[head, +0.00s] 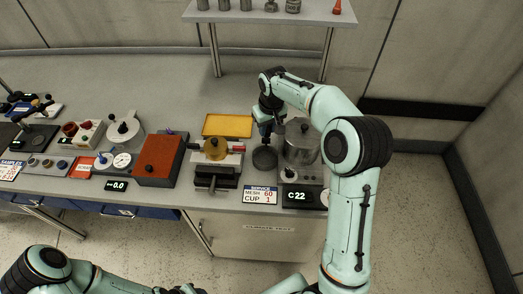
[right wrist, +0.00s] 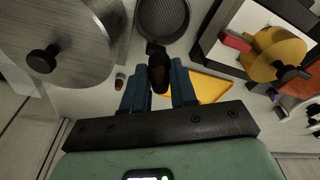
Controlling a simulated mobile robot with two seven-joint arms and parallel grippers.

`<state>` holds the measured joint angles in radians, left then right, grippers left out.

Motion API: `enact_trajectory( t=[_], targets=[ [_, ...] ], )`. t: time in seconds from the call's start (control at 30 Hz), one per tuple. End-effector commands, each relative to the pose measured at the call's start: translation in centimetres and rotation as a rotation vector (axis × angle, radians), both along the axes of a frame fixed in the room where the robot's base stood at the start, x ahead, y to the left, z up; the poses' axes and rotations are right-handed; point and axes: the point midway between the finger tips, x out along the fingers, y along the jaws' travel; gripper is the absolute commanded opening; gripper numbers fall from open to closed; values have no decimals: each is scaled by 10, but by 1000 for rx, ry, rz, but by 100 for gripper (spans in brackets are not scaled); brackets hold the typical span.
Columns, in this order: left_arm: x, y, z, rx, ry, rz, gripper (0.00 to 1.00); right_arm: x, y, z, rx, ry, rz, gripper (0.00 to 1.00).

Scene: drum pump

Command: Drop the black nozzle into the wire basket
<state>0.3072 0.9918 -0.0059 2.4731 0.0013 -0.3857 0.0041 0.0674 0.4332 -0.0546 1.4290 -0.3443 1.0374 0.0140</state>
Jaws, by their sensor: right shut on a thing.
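My right gripper (head: 266,138) points down just behind the wire basket (head: 264,158), a dark round mesh bowl. In the right wrist view its two blue-grey fingers (right wrist: 159,88) are shut on a dark, elongated piece, which I take for the black nozzle (right wrist: 158,74). The nozzle's far end shows close to the near rim of the wire basket (right wrist: 163,18); I cannot tell whether they touch. In the head view the nozzle is too small and dark to make out. My left arm shows at the bottom left, its gripper out of the picture.
A metal pot (head: 301,146) with a black-knobbed lid stands right of the basket. Left are a yellow tray (head: 228,125), a yellow round part (head: 216,149) on a device, and a red-topped box (head: 158,155). A shelf (head: 270,16) stands behind. Bare bench lies at the back left.

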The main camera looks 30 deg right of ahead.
Motion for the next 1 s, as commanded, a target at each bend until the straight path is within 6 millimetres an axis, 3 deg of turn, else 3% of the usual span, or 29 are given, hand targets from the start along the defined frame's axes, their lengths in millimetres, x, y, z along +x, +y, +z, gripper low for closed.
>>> enact_trajectory(
  t=[0.5, 0.87, 0.9, 0.97, 1.0],
  targets=[
    [-25, 0, -20, 0, 29, 0, 43, -2, 1, -54, 1, 4, 0, 0],
    [-27, 0, -22, 0, 30, 0, 43, 0, 1, -59, 1, 0, 0, 0],
    [-27, 0, -22, 0, 30, 0, 43, 0, 1, -59, 1, 0, 0, 33],
    [-27, 0, -22, 0, 30, 0, 43, 0, 1, -59, 1, 0, 0, 53],
    [-27, 0, -22, 0, 30, 0, 43, 0, 1, -59, 1, 0, 0, 57]
  ],
)
